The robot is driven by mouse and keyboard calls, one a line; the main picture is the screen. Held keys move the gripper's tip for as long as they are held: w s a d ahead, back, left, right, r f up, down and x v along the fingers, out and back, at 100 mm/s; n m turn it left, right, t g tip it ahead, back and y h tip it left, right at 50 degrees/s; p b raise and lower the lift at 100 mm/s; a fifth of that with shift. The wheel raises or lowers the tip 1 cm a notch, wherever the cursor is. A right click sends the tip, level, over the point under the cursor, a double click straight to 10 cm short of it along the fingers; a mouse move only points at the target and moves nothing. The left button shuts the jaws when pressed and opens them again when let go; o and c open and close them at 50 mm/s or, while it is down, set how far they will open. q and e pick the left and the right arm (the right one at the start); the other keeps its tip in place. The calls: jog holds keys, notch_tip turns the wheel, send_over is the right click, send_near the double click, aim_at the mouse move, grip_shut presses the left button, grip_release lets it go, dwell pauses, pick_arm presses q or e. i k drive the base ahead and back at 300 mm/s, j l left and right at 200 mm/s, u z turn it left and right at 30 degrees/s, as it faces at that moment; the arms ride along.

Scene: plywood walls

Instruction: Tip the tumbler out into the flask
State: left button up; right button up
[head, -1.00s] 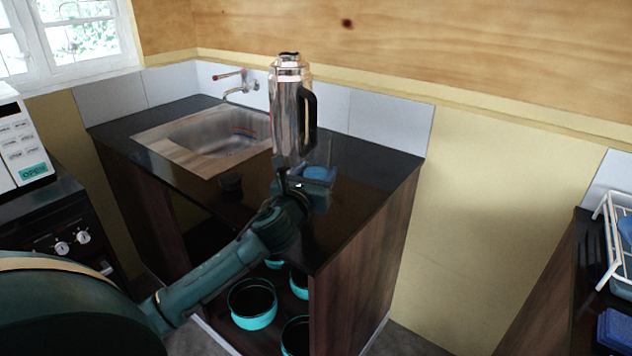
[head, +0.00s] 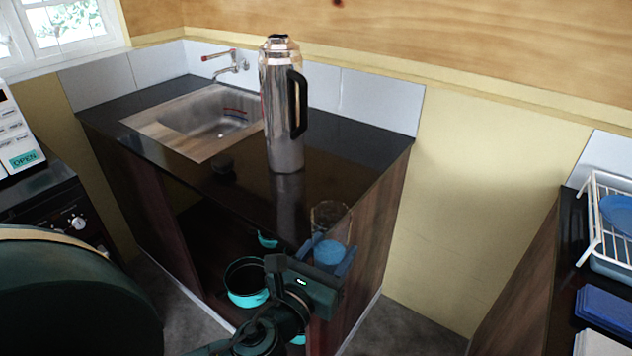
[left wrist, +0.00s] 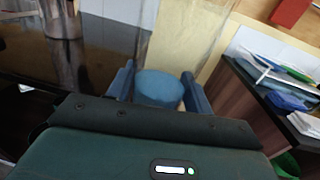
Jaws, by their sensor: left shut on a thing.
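The flask (head: 281,115) is a tall shiny metal vessel with a black handle and dark top. It stands upright on the black counter, and its lower part shows in the left wrist view (left wrist: 62,18). The tumbler (head: 331,216) is clear, with blue in its lower part, and looks upright. My left gripper (head: 331,260) is shut on the tumbler near the counter's front right corner, apart from and below the flask's top. In the left wrist view the blue part of the tumbler (left wrist: 160,88) sits between the fingers; its clear walls are faint. My right gripper is not in view.
A steel sink (head: 205,118) with a tap lies left of the flask. Teal pots (head: 246,283) stand in the open cabinet below. A white dish rack (head: 606,235) is on the right counter. The black counter (head: 350,148) around the flask is mostly clear.

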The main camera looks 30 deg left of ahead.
aim_at(283, 87)
jog(key=j+z, duration=0.1)
jog(key=z, duration=0.45)
jog(key=k+j+z, duration=0.1)
jog(key=j+z, duration=0.15)
jog(key=k+j+z, duration=0.45)
jog(key=j, duration=0.25)
jog(key=k+j, duration=0.4)
jog(key=k+j+z, duration=0.15)
jog(key=k+j, duration=0.25)
jog(key=j, duration=0.25)
